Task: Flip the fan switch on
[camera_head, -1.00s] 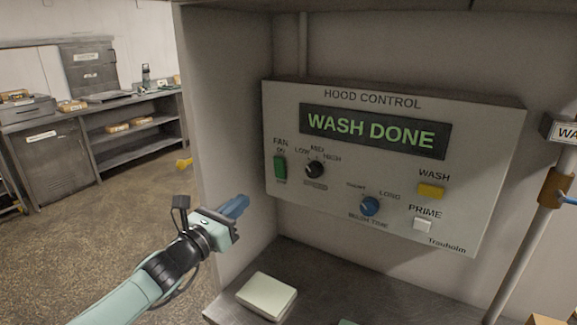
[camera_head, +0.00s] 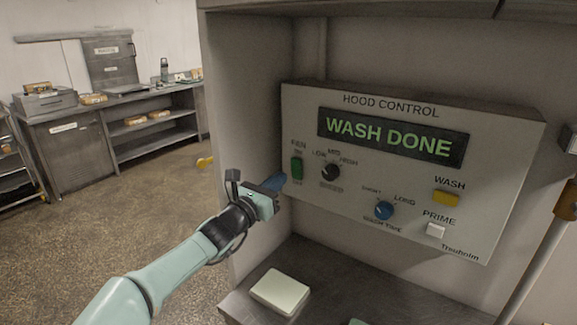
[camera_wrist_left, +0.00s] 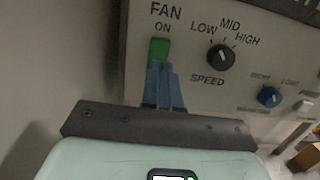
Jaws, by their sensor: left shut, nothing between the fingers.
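The green fan switch (camera_head: 297,169) is at the left end of the hood control panel (camera_head: 480,215), under the label FAN. In the left wrist view the switch (camera_wrist_left: 159,50) shows its upper part by the word ON, and the blue fingers hide its lower part. My left gripper (camera_head: 280,179) is shut and empty, with its fingertips just left of and below the switch in the head view. In the wrist view its fingertips (camera_wrist_left: 162,66) overlap the switch; I cannot tell whether they touch it. My right gripper is not in view.
The panel also has a black speed knob (camera_head: 331,171), a blue wash time knob (camera_head: 384,210), a yellow wash button (camera_head: 446,198) and a white prime button (camera_head: 436,230). Its display (camera_head: 392,139) reads WASH DONE. A pale block (camera_head: 280,291) lies on the counter below.

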